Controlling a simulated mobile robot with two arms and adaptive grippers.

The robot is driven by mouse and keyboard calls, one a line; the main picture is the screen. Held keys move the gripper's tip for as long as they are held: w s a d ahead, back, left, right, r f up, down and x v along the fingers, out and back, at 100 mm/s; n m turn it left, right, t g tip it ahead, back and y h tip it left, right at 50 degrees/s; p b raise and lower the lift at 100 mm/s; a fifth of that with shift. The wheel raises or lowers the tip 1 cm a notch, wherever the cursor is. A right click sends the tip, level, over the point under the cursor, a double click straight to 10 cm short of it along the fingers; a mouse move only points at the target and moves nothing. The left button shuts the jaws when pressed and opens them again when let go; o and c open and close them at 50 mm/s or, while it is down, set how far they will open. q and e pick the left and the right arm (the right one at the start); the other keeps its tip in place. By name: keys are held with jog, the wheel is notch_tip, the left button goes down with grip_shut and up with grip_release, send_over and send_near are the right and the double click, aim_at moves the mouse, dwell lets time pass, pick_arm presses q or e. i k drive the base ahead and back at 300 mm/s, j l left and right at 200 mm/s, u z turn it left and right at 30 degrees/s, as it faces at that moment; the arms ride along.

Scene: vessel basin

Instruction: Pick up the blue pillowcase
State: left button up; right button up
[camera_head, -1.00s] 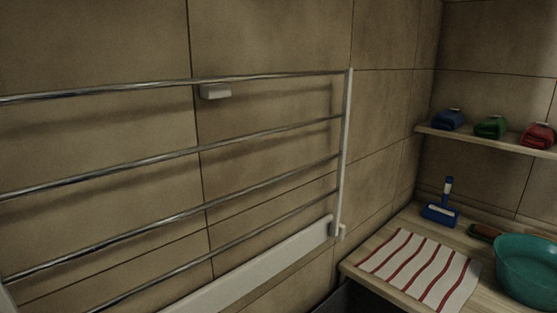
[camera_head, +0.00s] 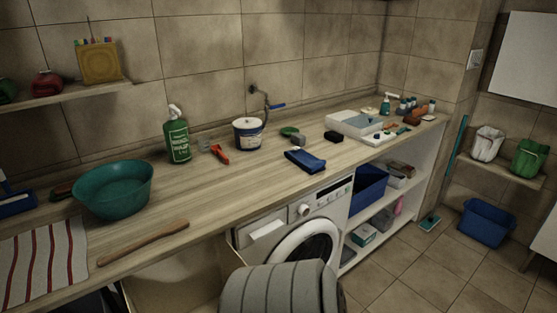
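A flat blue folded cloth-like item (camera_head: 305,161) lies on the wooden counter, near its front edge above the washing machine. It may be the blue pillowcase, but I cannot tell for sure. The folded blue bundle seen earlier on the wall shelf is outside the current view. Neither of my grippers shows in the head view.
A washing machine (camera_head: 290,222) stands below. A grey ribbed shape (camera_head: 280,290) fills the bottom foreground. Floor at right is mostly clear.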

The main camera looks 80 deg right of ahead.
aim_at(309, 162)
jog(key=z, duration=2.9)
jog(key=i+l, duration=0.15)
jog(key=l, duration=0.25)
jog(key=i+l+u, duration=0.1)
jog(key=l, duration=0.3)
jog(key=i+l+u, duration=0.1)
jog(key=l, duration=0.35)
jog(key=i+l+u, duration=0.1)
jog(key=i+l, duration=0.15)
jog(key=l, duration=0.15)
jog(key=i+l+u, duration=0.15)
jog(key=l, duration=0.25)
jog(key=i+l+u, duration=0.1)
jog(key=i+l, duration=0.2)
jog(key=l, duration=0.1)
